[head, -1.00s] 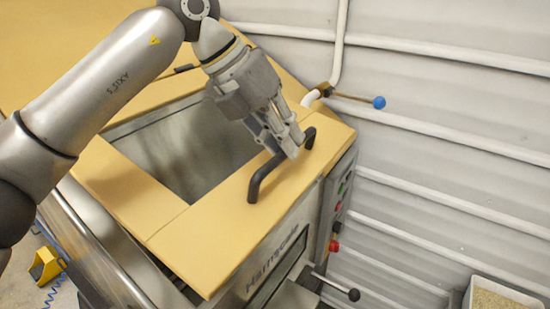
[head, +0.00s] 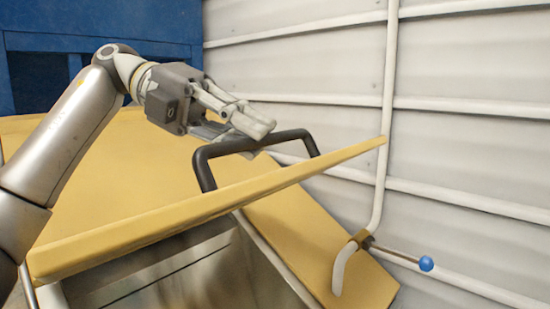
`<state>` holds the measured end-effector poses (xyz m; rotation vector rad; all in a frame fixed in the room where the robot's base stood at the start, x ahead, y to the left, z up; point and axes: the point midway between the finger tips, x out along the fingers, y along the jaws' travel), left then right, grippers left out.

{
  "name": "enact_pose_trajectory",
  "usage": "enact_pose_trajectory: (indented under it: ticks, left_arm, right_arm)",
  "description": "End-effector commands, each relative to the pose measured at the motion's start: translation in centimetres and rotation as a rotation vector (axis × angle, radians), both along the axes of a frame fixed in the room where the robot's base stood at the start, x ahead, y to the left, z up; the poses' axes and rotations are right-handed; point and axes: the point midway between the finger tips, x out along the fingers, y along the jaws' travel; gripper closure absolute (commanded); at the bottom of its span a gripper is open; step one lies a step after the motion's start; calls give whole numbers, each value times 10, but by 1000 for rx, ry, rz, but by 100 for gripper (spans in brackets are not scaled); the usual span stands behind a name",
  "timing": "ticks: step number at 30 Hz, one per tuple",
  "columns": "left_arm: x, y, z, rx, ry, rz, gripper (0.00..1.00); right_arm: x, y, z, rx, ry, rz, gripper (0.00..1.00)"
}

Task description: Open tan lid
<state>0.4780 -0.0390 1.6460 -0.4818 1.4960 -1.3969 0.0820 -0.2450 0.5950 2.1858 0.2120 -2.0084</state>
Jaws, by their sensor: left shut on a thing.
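The tan lid (head: 125,190) is raised and tilted, its near edge lifted clear of the hopper (head: 190,280). A gap shows beneath this edge, with the grey metal interior partly visible. A black bar handle (head: 205,172) stands on the lid close to that edge. My left gripper (head: 243,133) is at the handle's crossbar, shut on it, with its arm coming in from the left over the lid. The fingers hide part of the crossbar. My right gripper is not in view.
A tan panel (head: 320,245) slopes at the lower right. Beside it is a white pipe with a blue-knobbed lever (head: 426,263). A white ribbed wall (head: 470,130) stands close on the right. A blue structure (head: 110,35) is at the back left.

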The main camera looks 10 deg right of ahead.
Motion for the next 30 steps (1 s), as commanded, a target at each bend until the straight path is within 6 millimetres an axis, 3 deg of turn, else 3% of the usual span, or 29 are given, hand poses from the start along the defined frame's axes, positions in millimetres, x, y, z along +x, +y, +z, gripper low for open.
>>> enact_pose_trajectory:
  ticks: [9, 29, 30]
  left_arm:
    - [18, 17, 25, -51, 62, 6, 100]
    - [23, 22, 31, -66, 82, 3, 100]
    - [23, 22, 31, -66, 82, 3, 82]
  right_arm:
    - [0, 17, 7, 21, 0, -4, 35]
    - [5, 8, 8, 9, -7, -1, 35]
    - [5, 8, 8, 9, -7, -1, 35]
